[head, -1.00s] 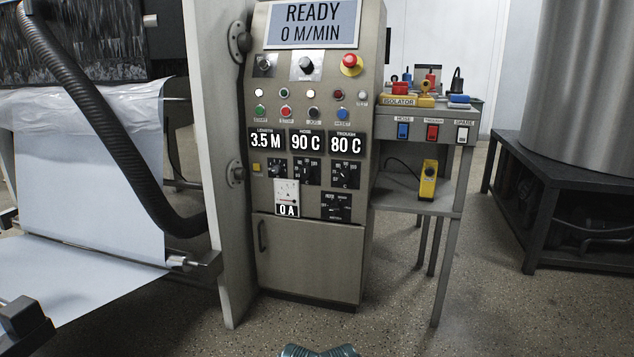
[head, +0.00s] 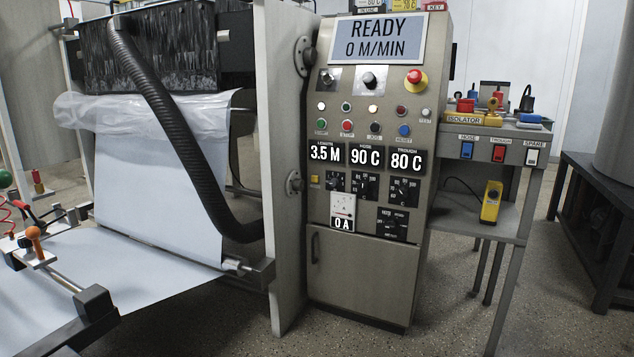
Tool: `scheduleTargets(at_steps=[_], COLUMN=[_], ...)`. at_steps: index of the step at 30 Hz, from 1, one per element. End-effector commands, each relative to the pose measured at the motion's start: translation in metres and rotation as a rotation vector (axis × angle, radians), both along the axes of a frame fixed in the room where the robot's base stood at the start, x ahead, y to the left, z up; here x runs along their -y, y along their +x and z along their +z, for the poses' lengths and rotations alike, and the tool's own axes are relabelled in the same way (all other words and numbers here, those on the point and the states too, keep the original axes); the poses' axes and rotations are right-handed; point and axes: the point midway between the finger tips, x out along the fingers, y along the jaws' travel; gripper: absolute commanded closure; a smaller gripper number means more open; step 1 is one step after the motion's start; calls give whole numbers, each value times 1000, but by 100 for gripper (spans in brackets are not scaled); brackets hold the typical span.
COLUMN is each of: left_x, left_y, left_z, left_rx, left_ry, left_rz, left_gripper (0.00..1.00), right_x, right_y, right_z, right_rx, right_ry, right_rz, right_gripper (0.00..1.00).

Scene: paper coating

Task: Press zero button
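The grey control cabinet (head: 362,270) stands upright in the middle of the head view. Its screen (head: 377,38) reads READY, 0 M/MIN. Below are three displays: length 3.5 M (head: 325,153), hose 90 C (head: 364,156) and trough 80 C (head: 406,161). A small square yellow button (head: 314,181) sits just under the left side of the length display. I cannot read a label that names the zero button. Neither of my grippers is in view.
A grey side table (head: 480,226) with an isolator and a yellow handheld box (head: 491,202) stands right of the cabinet. A black ribbed hose (head: 180,125) and white paper web (head: 140,195) are at left. The floor (head: 240,335) before the cabinet is clear.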

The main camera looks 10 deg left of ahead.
Motion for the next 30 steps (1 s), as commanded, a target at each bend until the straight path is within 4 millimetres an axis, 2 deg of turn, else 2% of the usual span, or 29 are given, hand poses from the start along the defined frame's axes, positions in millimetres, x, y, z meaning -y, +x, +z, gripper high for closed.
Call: scheduleTargets(at_steps=[11,18,20,30], left_x=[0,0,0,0], left_y=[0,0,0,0], left_z=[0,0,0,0], left_rx=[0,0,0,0], left_ry=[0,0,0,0], left_rz=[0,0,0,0], left_gripper=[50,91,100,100], right_x=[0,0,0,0], right_y=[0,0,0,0], right_z=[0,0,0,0], right_rx=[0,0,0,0], right_ry=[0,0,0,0], right_rz=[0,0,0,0], right_gripper=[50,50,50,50])
